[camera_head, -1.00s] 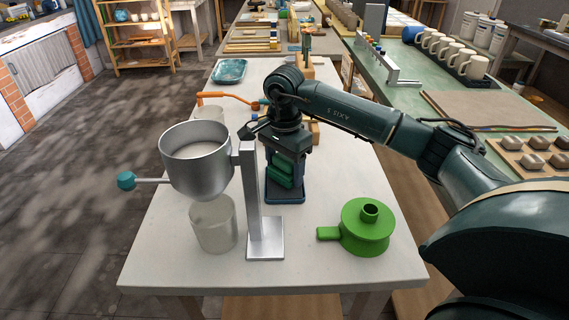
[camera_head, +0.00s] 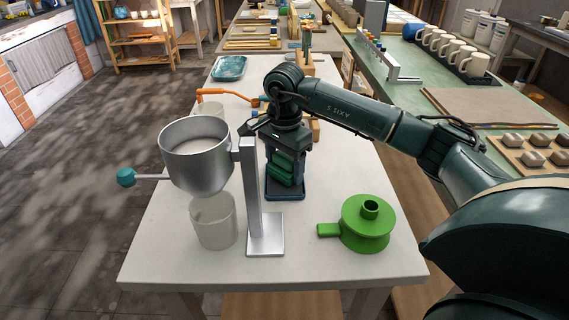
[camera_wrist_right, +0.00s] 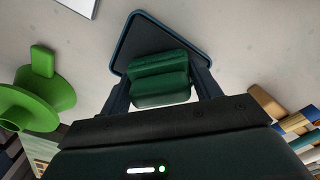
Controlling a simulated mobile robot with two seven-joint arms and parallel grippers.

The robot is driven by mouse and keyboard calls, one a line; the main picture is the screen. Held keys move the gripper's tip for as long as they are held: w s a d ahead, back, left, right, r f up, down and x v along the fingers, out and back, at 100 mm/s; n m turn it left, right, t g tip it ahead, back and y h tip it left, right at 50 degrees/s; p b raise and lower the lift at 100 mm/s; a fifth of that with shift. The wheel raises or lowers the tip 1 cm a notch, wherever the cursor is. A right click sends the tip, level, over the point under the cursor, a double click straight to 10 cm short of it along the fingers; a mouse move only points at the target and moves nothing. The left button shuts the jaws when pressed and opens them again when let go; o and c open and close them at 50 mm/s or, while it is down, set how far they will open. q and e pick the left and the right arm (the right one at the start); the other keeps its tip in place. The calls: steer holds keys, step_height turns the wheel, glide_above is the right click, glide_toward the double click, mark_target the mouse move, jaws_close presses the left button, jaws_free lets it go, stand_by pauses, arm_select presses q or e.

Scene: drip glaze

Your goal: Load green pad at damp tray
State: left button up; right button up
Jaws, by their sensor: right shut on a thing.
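My right gripper (camera_head: 283,170) points down over a small dark blue tray (camera_head: 286,197), which looks like the damp tray, in the middle of the white table. It is shut on the green pad (camera_head: 281,165), a ridged dark green block. In the right wrist view the pad (camera_wrist_right: 160,75) sits between the two fingers, with the tray (camera_wrist_right: 150,25) and its raised blue rim behind it. The fingers hide part of the pad's sides. I cannot tell whether the pad touches the tray floor. My left gripper is not in view.
A metal pot (camera_head: 196,155) on a stand (camera_head: 262,225) is close left of my right gripper, above a translucent cup (camera_head: 213,221). A bright green lidded thing with a handle (camera_head: 366,232) stands front right. An orange-handled tool (camera_head: 228,95) and a teal dish (camera_head: 229,68) are farther back.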

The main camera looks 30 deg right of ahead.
mark_target(285, 156)
steer(key=shift+f+b, duration=0.3)
steer(key=shift+f, duration=0.15)
stand_by(1.1)
steer(key=shift+r, duration=0.15)
steer(key=shift+r+p, duration=2.4)
steer(key=shift+r, duration=1.1)
steer(key=shift+f, duration=0.1)
